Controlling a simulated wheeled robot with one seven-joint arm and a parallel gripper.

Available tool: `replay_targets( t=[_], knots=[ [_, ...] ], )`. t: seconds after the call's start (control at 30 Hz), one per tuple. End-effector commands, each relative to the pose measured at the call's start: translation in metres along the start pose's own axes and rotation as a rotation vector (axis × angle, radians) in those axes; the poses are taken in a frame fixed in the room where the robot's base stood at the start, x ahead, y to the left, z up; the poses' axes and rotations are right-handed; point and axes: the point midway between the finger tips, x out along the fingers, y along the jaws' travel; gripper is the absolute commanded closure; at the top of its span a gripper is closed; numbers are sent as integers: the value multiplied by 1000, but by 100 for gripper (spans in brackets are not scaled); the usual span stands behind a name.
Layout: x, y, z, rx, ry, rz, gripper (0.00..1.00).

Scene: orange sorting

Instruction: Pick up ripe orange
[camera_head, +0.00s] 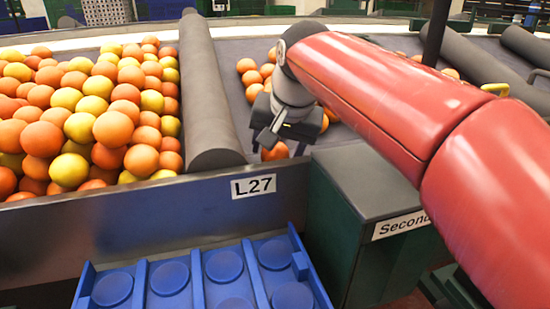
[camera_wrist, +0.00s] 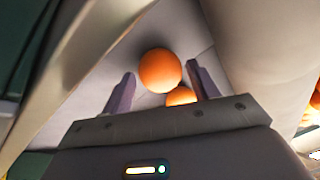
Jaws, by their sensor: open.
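A ripe orange (camera_head: 275,151) lies on the grey belt near its front edge, just below my gripper (camera_head: 281,141) in the head view. In the wrist view an orange (camera_wrist: 160,69) shows in the gap between the two fingers of my gripper (camera_wrist: 161,72), apart from both. My gripper is open and empty. A second orange (camera_wrist: 181,97) sits closer to the palm, partly hidden by the first orange and the gripper body. More oranges (camera_head: 248,66) lie on the belt behind my gripper, some hidden by the arm.
Left of a grey roller divider (camera_head: 213,100) is a dense pile of orange and yellow fruit (camera_head: 112,130). A blue tray (camera_head: 205,265) with round recesses stands in front of the metal ledge labelled L27. A dark green bin (camera_head: 365,180) labelled "Second" is to its right.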

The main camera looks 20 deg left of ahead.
Motion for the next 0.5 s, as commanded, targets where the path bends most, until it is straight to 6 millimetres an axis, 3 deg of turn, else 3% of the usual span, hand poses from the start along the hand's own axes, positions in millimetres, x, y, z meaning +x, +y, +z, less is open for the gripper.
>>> replay_targets(
  t=[0.1,0.33,0.5],
  knots=[
    [9,0,0,-1,0,0,40],
    [9,0,0,0,1,-1,40],
    [9,0,0,0,1,-1,62]
  ],
)
